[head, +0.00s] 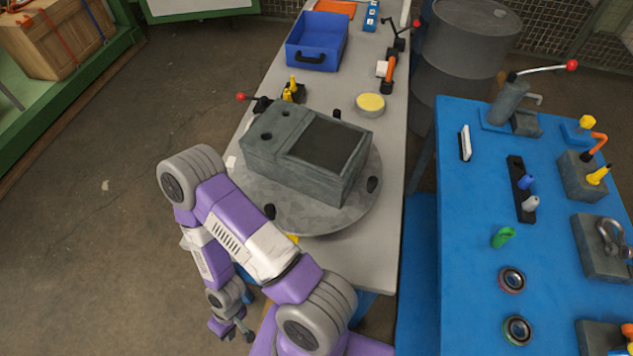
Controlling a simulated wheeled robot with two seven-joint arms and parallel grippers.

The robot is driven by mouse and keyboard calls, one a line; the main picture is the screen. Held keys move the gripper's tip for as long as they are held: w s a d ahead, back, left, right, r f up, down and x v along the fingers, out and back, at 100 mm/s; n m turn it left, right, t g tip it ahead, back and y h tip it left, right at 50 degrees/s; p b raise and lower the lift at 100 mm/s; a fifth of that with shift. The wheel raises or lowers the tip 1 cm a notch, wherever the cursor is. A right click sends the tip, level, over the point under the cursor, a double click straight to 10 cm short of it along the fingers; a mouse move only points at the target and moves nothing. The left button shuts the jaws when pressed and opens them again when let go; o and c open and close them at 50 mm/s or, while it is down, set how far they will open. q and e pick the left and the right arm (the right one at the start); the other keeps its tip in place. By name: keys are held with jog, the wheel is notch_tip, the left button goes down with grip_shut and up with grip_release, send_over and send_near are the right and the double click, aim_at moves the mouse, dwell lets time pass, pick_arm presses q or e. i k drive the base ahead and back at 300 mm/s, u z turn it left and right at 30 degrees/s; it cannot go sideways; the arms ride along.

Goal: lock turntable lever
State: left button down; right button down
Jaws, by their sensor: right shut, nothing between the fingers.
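The round grey turntable (300,220) sits on the long grey bench and carries a dark grey block-shaped housing (265,150). A lever with a red knob (241,97) stands at the turntable's far left edge and points left. Its black base (262,104) is partly hidden behind the housing. My right gripper (234,332) is low at the bottom left, beside the bench's near left side, well away from the lever. It is small in view, shut and empty. My left gripper is not in view.
A yellow clamp-like part (293,90) is close to the lever. A blue bin (317,42) and a yellow-topped disc (370,104) are farther along the bench. A blue table (470,240) with several fixtures stands at right.

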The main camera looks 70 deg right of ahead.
aim_at(264, 101)
jog(key=u, duration=1.2)
jog(key=i, duration=0.85)
jog(key=z, duration=2.95)
